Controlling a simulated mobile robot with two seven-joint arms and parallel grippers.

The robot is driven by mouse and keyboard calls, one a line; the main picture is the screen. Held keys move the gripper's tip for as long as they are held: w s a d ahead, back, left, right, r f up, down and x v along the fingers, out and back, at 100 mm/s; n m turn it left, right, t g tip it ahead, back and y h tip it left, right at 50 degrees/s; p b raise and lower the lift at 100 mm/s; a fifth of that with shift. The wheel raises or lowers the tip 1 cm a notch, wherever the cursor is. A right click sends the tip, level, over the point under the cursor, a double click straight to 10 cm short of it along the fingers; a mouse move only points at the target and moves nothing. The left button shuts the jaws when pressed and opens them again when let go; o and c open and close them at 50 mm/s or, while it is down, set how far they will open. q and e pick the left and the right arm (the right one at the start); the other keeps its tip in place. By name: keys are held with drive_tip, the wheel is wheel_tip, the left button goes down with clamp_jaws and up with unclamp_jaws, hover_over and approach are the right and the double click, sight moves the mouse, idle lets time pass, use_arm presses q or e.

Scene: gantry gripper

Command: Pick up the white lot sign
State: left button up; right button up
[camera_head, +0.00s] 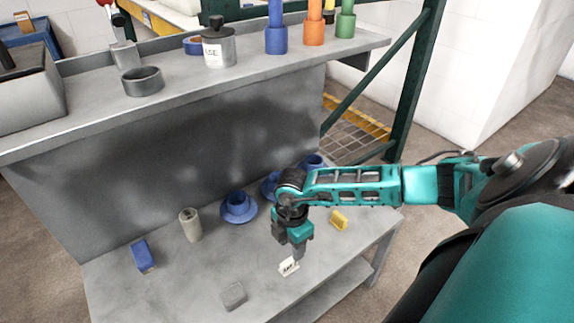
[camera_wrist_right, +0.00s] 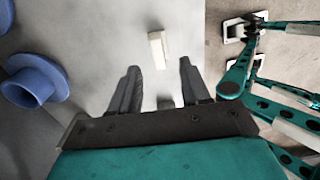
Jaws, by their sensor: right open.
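The white lot sign (camera_head: 288,266) is a small white piece with dark lettering, on the lower grey table near its front edge. In the right wrist view it appears as a pale upright block (camera_wrist_right: 158,48) just beyond the fingertips. My right gripper (camera_head: 298,257) points down just above and beside the sign. In the right wrist view its two dark fingers (camera_wrist_right: 160,72) are spread, with the sign in line with the gap and nothing gripped. Whether a finger touches the sign cannot be told. My left gripper is not in view.
A raised grey shelf (camera_head: 100,108) runs behind.

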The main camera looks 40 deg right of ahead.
sight(289, 261)
wheel_tip(289, 261, down, 2)
drive_tip(key=shift+f, duration=0.25)
drive_tip(key=shift+f+b, duration=0.4)
drive_tip(key=shift+b, duration=0.05)
drive_tip(key=f, duration=0.1)
drive_tip(key=f+b, duration=0.1)
drive_tip(key=f, duration=0.1)
drive_tip(key=f+b, duration=0.1)
drive_tip(key=shift+w+a+f, duration=0.15)
drive_tip(key=shift+a+f, duration=0.1)
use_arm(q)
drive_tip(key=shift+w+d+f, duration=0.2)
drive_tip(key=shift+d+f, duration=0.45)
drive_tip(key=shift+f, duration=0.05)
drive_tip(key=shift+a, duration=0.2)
use_arm(e)
clamp_jaws()
